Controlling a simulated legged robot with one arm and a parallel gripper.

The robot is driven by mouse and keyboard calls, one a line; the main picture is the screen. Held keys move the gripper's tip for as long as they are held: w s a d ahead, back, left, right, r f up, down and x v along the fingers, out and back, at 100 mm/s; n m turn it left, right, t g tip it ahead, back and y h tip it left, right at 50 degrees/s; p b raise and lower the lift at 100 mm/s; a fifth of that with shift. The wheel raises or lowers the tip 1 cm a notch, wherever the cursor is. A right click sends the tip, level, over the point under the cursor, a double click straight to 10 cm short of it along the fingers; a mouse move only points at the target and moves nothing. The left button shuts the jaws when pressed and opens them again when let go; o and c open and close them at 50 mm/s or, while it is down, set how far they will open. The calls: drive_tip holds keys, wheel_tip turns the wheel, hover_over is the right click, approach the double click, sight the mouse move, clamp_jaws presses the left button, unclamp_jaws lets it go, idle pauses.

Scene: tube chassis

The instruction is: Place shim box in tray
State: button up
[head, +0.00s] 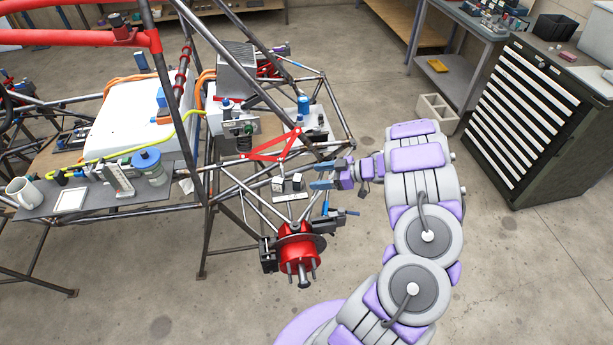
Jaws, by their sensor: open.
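My gripper (322,175) is open, with its blue fingers pointing left at the right end of the tube chassis. Just left of the fingertips, apart from them, are small pale and dark blocks (278,184) on a thin light plate (290,197). I cannot tell whether one of these is the shim box. A small pale box (118,179) stands on the grey shelf at the left, beside a flat white square (70,201). I cannot tell which thing is the tray. Nothing shows between the fingers.
Chassis tubes, a red wishbone (270,147) and a red hub (300,249) surround the gripper area. A mug (23,192) and a blue-lidded jar (148,165) stand on the grey shelf (110,207). A drawer cabinet (540,125) stands at the right.

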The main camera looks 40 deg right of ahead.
drive_tip(key=w+d+r+m+h, duration=0.2)
drive_tip(key=w+d+r+h, duration=0.7)
drive_tip(key=r, duration=0.4)
wheel_tip(320, 180, up, 13)
drive_tip(key=s+a+m+g+h, duration=0.2)
drive_tip(key=m+g+h, duration=0.15)
drive_tip(key=h, duration=0.35)
drive_tip(key=s+a+f+m+g+y, duration=0.1)
drive_tip(key=s+a+g+y, duration=0.3)
drive_tip(key=s+a, duration=1.3)
drive_tip(key=s+a+f+g+y, duration=0.3)
drive_tip(key=s+a, duration=1.4)
drive_tip(key=a, duration=0.8)
drive_tip(key=shift+s+a+m+g+y, duration=0.3)
drive_tip(key=shift+g+y, duration=0.2)
drive_tip(key=shift+g, duration=0.65)
